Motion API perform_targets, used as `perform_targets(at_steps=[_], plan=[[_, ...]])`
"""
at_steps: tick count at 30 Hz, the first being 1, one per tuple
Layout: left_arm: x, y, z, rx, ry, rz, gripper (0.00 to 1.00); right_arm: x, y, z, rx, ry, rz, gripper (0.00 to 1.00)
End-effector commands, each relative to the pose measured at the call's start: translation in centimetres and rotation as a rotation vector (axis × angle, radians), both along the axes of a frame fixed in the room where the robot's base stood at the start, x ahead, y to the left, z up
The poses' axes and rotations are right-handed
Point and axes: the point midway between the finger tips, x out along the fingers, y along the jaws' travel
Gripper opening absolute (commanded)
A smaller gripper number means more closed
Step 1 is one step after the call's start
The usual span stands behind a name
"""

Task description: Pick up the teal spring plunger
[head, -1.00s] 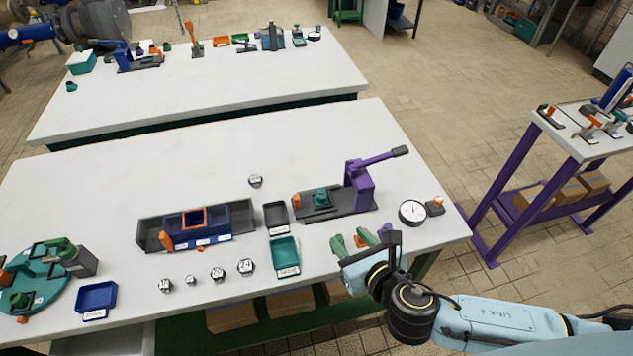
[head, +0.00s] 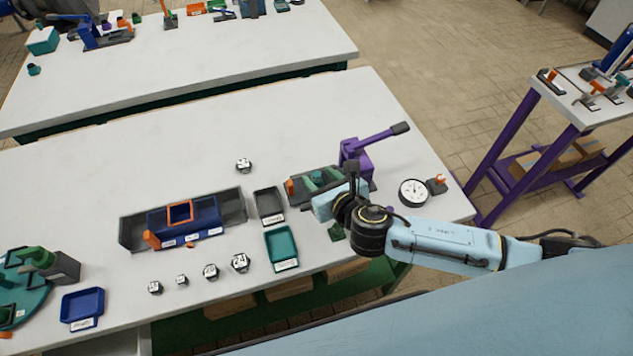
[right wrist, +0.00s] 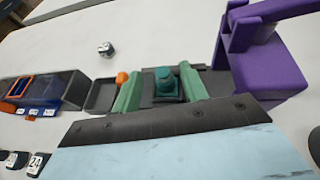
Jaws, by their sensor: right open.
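The teal spring plunger (right wrist: 166,84) stands upright on the dark base of the purple-levered press in the right wrist view. In the head view it shows small and partly crowded by my right arm (head: 318,178). My right gripper (right wrist: 160,90) is open, its two green fingers on either side of the plunger in the wrist picture. I cannot tell whether they are level with it or above it; no contact is visible. My left gripper is not in view.
The purple press post and lever (head: 360,152) stand just right of my gripper. A black tray (head: 269,205) and a teal tray (head: 282,247) lie to the left. A dial gauge (head: 413,192) lies to the right. The white table is clear behind the press.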

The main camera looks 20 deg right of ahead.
Motion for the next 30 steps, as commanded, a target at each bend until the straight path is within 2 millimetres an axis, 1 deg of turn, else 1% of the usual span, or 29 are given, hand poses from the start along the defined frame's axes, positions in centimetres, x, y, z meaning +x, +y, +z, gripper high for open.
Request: perform_targets(at_steps=[1,4,9,12,18,20,28,30], plan=[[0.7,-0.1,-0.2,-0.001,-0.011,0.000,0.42,0.6,0.0,-0.4,-0.001,0.000,-0.002,0.43],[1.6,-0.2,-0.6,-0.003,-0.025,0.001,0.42,1.9,0.2,-1.3,0.001,-0.002,-0.002,0.43],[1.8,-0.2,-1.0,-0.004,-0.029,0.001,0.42,3.8,0.5,-2.1,0.000,-0.001,-0.001,0.43],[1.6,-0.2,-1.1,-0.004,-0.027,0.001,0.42,4.2,0.6,-2.3,0.000,0.000,-0.001,0.43],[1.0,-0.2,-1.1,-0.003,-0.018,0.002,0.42,4.2,0.6,-2.2,0.000,0.000,-0.001,0.43],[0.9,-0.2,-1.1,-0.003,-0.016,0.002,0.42,4.2,0.6,-2.2,0.000,0.000,-0.001,0.37],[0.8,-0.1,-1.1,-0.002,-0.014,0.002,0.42,4.2,0.6,-2.2,0.000,0.000,-0.001,0.02],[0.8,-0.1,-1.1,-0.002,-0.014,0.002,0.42,4.2,0.6,-2.2,0.000,0.000,-0.001,0.00]])
